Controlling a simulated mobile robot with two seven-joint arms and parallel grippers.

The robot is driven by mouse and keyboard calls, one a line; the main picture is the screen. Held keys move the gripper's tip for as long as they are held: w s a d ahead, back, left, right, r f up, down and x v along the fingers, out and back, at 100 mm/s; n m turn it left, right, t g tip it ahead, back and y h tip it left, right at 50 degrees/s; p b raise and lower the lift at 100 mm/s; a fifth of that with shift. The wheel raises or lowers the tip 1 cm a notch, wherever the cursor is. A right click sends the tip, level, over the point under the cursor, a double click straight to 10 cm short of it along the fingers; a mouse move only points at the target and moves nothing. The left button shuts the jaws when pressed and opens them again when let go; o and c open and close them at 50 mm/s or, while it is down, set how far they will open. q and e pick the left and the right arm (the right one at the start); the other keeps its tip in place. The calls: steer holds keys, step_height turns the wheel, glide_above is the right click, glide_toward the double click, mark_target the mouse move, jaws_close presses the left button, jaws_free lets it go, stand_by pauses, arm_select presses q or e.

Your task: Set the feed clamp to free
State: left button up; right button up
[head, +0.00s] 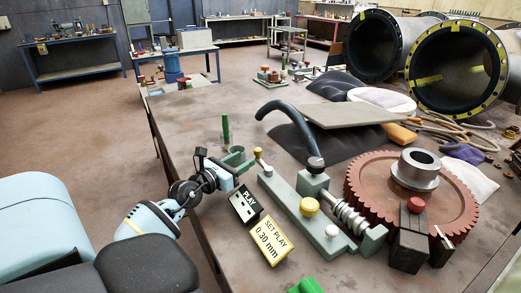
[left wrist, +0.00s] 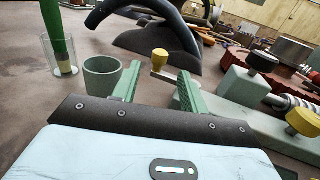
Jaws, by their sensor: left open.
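A small yellow knob (head: 258,153) stands on a short pale lever at the left end of the green gear fixture (head: 285,194); I cannot tell for sure whether it is the feed clamp. In the left wrist view this yellow knob (left wrist: 160,60) shows between and just beyond my fingertips. My left gripper (head: 246,167) is open, with green fingers reaching toward the knob and nothing held. A larger yellow knob (head: 309,206) and a dark round knob (head: 316,163) sit farther along the fixture. The signs read "PLAY" (head: 245,205) and "SET PLAY 0.30 mm" (head: 271,241). My right gripper is not in view.
A green cup (left wrist: 103,75) and a clear holder with a green stick (left wrist: 60,50) stand close left of my fingers. A large red gear (head: 365,180) with a metal hub lies right. A dark curved hose (head: 285,112) arches behind the fixture.

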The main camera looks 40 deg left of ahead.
mark_target(255, 153)
arm_select(q)
steer(key=shift+w+a+b, duration=0.1)
steer(key=shift+w+b, duration=0.35)
steer(key=shift+w, duration=3.45)
jaws_close()
